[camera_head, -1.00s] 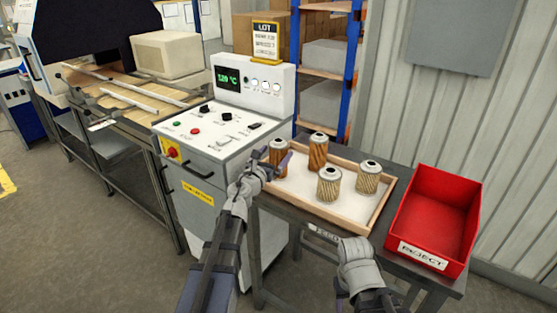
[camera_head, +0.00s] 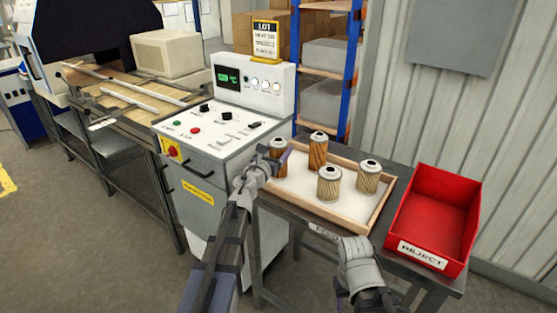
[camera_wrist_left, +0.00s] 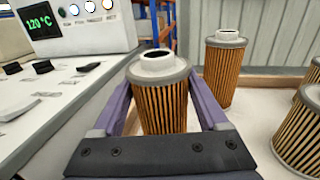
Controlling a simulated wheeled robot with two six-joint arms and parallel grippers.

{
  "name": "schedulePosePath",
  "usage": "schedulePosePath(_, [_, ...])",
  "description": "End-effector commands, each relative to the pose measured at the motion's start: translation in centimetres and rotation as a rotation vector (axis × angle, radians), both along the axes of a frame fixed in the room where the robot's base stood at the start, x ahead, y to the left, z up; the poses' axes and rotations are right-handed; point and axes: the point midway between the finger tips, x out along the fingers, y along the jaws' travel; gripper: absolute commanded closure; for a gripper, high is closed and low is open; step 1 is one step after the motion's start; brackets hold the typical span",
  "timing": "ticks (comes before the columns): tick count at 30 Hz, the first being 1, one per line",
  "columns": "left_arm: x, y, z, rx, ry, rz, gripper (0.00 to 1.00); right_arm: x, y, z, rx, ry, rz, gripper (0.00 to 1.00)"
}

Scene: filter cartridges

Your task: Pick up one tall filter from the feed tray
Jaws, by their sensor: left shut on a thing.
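The wooden feed tray (camera_head: 318,219) stands on a dark table and holds several pleated filters with grey caps. My left gripper (camera_head: 278,162) is at the tray's left end, shut on an orange-brown filter (camera_head: 277,146). In the left wrist view this filter (camera_wrist_left: 161,100) stands upright between the purple fingers, and its lower end is hidden by the gripper. Another orange-brown filter (camera_head: 318,151) stands just behind and to the right; it also shows in the left wrist view (camera_wrist_left: 222,72). Two shorter, paler filters (camera_head: 329,184) (camera_head: 368,177) stand farther right. My right gripper's fingertips are not clearly seen.
A red REJECT bin (camera_head: 433,220) stands right of the tray. A control cabinet (camera_head: 215,135) with a temperature display stands close on the left of my left gripper. My right arm is at the front of the table.

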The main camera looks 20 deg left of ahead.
Motion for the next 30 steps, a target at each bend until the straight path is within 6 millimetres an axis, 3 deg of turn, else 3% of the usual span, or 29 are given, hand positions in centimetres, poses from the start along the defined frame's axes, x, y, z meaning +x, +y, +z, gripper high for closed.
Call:
schedulePosePath(5, [0.0,0.0,0.0,0.000,0.000,0.000,0.84,0.0,0.0,0.0,0.000,0.000,0.000,0.50])
schedulePosePath(17, [0.0,0.0,0.7,0.000,0.000,0.000,0.85,0.0,0.0,0.7,0.000,0.000,0.000,0.50])
schedulePosePath(23, [0.0,0.0,2.7,0.000,0.000,0.000,0.85,0.0,0.0,2.7,0.000,0.000,0.000,0.50])
schedulePosePath(30, [0.0,0.0,6.4,0.000,0.000,0.000,0.85,0.0,0.0,6.4,0.000,0.000,-0.001,0.50])
